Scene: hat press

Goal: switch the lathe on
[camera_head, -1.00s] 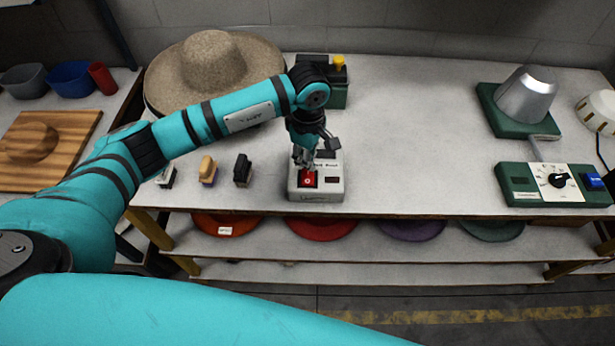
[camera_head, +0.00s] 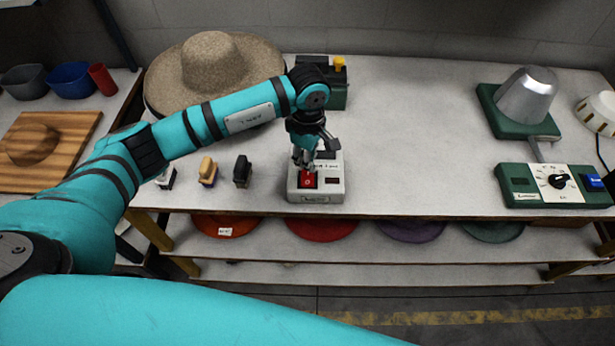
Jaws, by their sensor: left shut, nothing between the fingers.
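A small light-grey switch box (camera_head: 332,192) sits near the front edge of the table. It carries a red rocker switch (camera_head: 307,180) on its left and a dark window on its right; its label is too small to read surely. My left gripper (camera_head: 303,165) is shut and empty, pointing down with its fingertips at the far edge of the red switch. I cannot tell whether they touch it. The gripper hides part of the box's back. No lathe can be made out for certain. My right gripper is not in view.
A straw hat (camera_head: 212,62) and a green device with a yellow knob (camera_head: 338,62) stand behind my left arm. Several small stamps (camera_head: 242,170) stand left of the box. At right are a metal hat form (camera_head: 526,95) and a green control panel (camera_head: 520,184). The table's middle is clear.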

